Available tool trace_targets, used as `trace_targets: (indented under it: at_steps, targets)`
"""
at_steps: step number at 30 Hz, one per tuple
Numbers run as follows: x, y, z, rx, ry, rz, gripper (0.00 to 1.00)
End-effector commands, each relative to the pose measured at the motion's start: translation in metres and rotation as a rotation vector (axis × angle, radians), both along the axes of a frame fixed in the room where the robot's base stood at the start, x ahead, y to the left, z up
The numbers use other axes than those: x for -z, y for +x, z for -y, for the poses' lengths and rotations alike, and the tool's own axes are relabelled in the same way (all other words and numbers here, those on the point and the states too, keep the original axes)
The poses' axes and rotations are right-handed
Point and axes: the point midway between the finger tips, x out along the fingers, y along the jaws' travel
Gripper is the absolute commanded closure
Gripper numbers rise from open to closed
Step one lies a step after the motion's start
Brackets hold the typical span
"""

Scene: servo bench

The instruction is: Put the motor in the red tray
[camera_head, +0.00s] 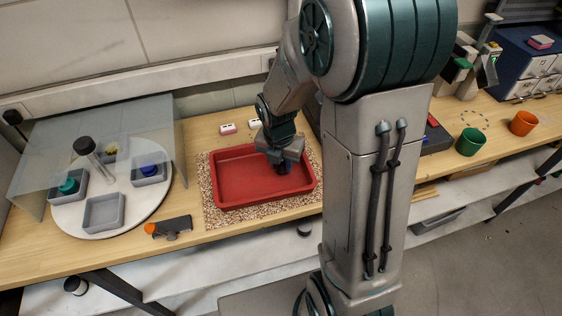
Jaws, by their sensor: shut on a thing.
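The red tray (232,182) lies on a speckled mat in the middle of the bench, with its inside mostly bare. My gripper (283,162) points down over the right part of the tray. It is shut on a small dark thing (284,169), which I take to be the motor; the gripper hides much of it. I cannot tell whether the dark thing touches the tray floor.
Left of the tray, a round white turntable (72,219) carries grey bins, one empty, under a clear slanted panel (60,150). An orange-ended dark tool (170,228) lies at the front edge. Green (470,142) and orange (523,123) cups stand right.

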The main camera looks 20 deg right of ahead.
Motion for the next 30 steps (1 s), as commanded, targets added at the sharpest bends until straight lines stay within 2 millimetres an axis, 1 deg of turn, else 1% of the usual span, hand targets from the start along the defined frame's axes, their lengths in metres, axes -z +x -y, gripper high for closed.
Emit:
trace_targets:
  at_steps: [2,8,12,13,14,15,24,28,30]
  targets:
    - [0.004,0.000,0.000,-0.001,0.000,-0.001,0.96]
    - [0.004,0.000,0.000,-0.001,0.000,0.000,0.96]
    - [0.008,0.000,0.000,0.000,0.000,0.000,0.96]
    - [0.008,0.000,0.000,0.000,0.000,0.000,0.69]
    - [0.007,0.000,0.000,0.000,0.000,0.000,0.61]
    - [0.007,0.000,0.000,0.000,0.000,0.000,0.50]
    - [0.005,0.000,0.000,0.000,0.000,0.000,0.50]
    - [-0.004,0.000,-0.001,0.000,0.001,0.004,0.50]
    - [-0.014,-0.001,-0.001,0.001,0.001,0.004,0.50]
